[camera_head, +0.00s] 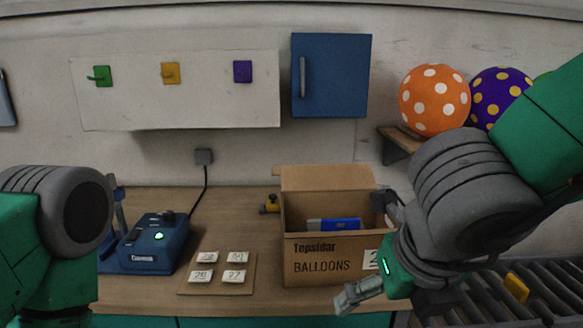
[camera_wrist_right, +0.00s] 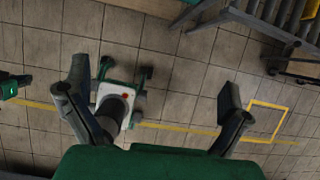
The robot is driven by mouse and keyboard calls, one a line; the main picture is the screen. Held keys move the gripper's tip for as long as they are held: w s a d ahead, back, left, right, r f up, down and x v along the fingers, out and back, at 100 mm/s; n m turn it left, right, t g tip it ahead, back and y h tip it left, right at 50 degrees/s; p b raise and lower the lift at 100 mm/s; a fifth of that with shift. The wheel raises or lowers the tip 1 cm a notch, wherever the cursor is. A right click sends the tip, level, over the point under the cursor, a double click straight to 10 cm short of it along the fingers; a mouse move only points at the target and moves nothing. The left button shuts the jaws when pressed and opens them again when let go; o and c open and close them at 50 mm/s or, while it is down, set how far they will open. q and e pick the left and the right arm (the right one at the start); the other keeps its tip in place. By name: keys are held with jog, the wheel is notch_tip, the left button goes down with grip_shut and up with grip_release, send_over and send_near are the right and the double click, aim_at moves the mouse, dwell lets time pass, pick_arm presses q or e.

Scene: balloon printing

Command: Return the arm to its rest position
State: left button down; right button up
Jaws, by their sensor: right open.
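My right arm comes in from the right in the head view, and its gripper (camera_head: 370,250) is beside the right side of the cardboard balloon box (camera_head: 322,266).
A blue device (camera_head: 155,243) and a board (camera_head: 218,281) with several numbered tiles stand on the wooden table (camera_head: 130,290). A roller conveyor (camera_head: 480,290) with a yellow piece (camera_head: 516,287) is at right.

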jog(key=d+f+n+h+b, duration=0.1)
jog(key=d+f+n, duration=0.4)
jog(key=f+n, duration=0.5)
jog(key=d+f+n+h+b, duration=0.1)
jog(key=d+f+n, duration=0.45)
jog(key=f, duration=0.75)
pick_arm(q)
jog(key=f, duration=0.2)
jog(key=f+b, duration=0.1)
jog(key=shift+w+f, duration=0.15)
jog(key=shift+w, duration=0.15)
pick_arm(e)
jog(key=s+d+f+n+g+y, duration=0.1)
jog(key=s+d+f+n+g, duration=0.1)
jog(key=s+f+n, duration=0.6)
jog(key=s+d+f+n+g+y, duration=0.1)
jog(key=s+d+f+n+g, duration=0.1)
jog(key=s+f+n, duration=0.6)
jog(key=s+n, duration=0.1)
jog(key=n, duration=0.3)
jog(key=shift+d+f, duration=0.2)
jog(key=shift+d, duration=0.15)
